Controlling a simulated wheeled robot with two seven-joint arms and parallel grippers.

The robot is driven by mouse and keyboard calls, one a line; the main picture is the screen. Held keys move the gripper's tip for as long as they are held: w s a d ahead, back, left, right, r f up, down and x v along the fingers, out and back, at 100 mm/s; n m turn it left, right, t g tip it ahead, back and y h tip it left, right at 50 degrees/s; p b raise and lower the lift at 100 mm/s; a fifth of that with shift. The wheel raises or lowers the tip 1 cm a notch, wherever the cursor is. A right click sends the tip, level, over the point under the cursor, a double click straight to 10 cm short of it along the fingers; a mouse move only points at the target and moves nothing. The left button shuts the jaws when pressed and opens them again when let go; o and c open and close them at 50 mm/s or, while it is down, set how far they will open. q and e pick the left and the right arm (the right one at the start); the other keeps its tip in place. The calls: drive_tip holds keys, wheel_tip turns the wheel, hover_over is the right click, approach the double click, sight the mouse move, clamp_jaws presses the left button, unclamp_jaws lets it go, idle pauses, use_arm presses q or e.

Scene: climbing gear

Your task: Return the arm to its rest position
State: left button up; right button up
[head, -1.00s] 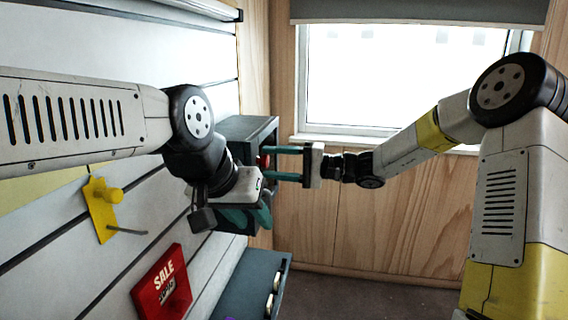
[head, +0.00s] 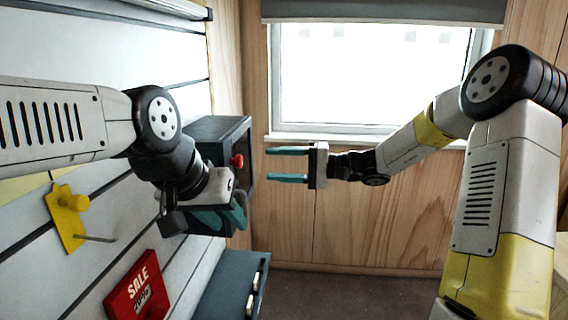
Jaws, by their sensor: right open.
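My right gripper (head: 270,165) is open and empty, its two teal fingers pointing left in front of the wood wall below the window. A clear gap separates its fingertips from the red knob (head: 237,160) on the dark box (head: 222,128). My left gripper (head: 226,214) is lower, in front of the dark box, with teal fingers partly hidden by its own wrist. I cannot tell whether its fingers are apart or closed, or whether it touches the box.
A slatted white wall (head: 110,60) runs along the left. It carries a yellow hook (head: 68,215) with a protruding prong and a red SALE sign (head: 137,290). A dark lower unit (head: 232,285) stands below the box. The space before the window (head: 370,75) is free.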

drive_tip(key=s+d+f+n+h, duration=0.2)
drive_tip(key=s+d+h, duration=0.2)
drive_tip(key=s+h, duration=0.65)
drive_tip(key=s+d+t+h, duration=0.2)
drive_tip(key=s+d, duration=0.4)
drive_tip(key=d, duration=0.2)
drive_tip(key=s+d+m+t+h, duration=0.1)
drive_tip(key=s+d+t+h, duration=0.2)
drive_tip(key=s+d, duration=0.4)
drive_tip(key=d+r, duration=0.1)
drive_tip(key=d, duration=0.1)
drive_tip(key=shift+d+t, duration=0.3)
